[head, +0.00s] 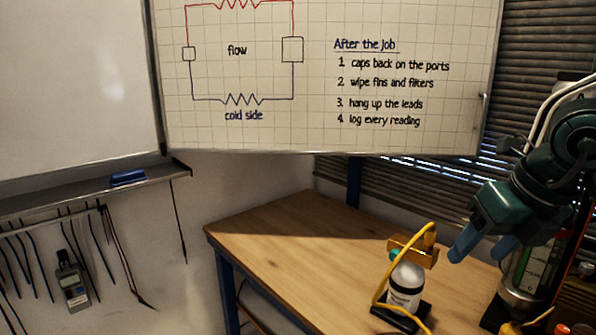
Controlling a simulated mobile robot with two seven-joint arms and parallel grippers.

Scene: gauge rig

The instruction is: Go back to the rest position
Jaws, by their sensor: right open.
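My right gripper (474,247) shows at the right, above the wooden table (290,245). It is dark green with blue fingers, and they are open with nothing seen between them. Its fingers are just right of a brass block (412,249) on top of a small white bottle (405,285); I cannot tell whether they touch. A yellow hose (384,281) runs from the brass block down past the bottle. The bottle stands on a black base (410,318). My left gripper is not in view.
The left part of the table is clear. A meter (72,282) and several leads hang below a shelf (80,193). A whiteboard (320,110) is behind.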

